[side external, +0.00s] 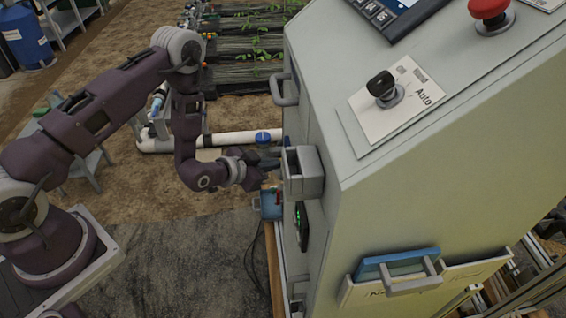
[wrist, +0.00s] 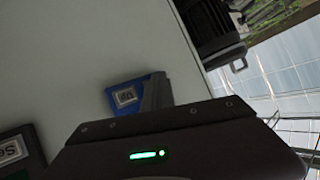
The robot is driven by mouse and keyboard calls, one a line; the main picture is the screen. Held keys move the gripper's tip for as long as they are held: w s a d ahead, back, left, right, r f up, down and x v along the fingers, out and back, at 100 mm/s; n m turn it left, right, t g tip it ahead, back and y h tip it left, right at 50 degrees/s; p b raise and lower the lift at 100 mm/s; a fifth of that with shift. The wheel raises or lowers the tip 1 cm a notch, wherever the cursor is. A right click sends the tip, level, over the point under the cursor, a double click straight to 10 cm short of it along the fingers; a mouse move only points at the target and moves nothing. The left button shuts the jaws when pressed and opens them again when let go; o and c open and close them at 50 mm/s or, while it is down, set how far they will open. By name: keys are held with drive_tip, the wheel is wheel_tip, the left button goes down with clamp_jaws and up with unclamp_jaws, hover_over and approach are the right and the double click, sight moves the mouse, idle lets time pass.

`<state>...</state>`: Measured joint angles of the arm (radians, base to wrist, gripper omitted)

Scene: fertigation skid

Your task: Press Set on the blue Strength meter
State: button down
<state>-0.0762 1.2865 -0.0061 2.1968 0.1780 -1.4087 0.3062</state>
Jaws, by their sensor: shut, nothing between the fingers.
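In the side external view my gripper (side external: 268,163) reaches right to the front face of the grey cabinet, beside a grey box-shaped holder (side external: 303,174). In the wrist view the shut grey fingers (wrist: 157,88) stick up past the dark hand, with nothing seen between them. A blue unit (wrist: 124,95) with a small pale label sits on the pale panel just left of the fingertips, partly hidden by them. I cannot tell whether they touch it. A blue item (side external: 270,203) also shows below my gripper in the side external view. The blue meter's identity is uncertain.
A dark unit with a label reading "Se" (wrist: 14,152) is cut off at the wrist view's lower left. A handle (side external: 284,90) juts out above my gripper. A red button (side external: 489,10) is on top.

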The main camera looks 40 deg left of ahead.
drive_tip(key=shift+s+a, duration=0.45)
drive_tip(key=shift+s, duration=0.05)
drive_tip(key=s+a, duration=0.3)
drive_tip(key=shift+s+a, duration=0.3)
idle(0.5)
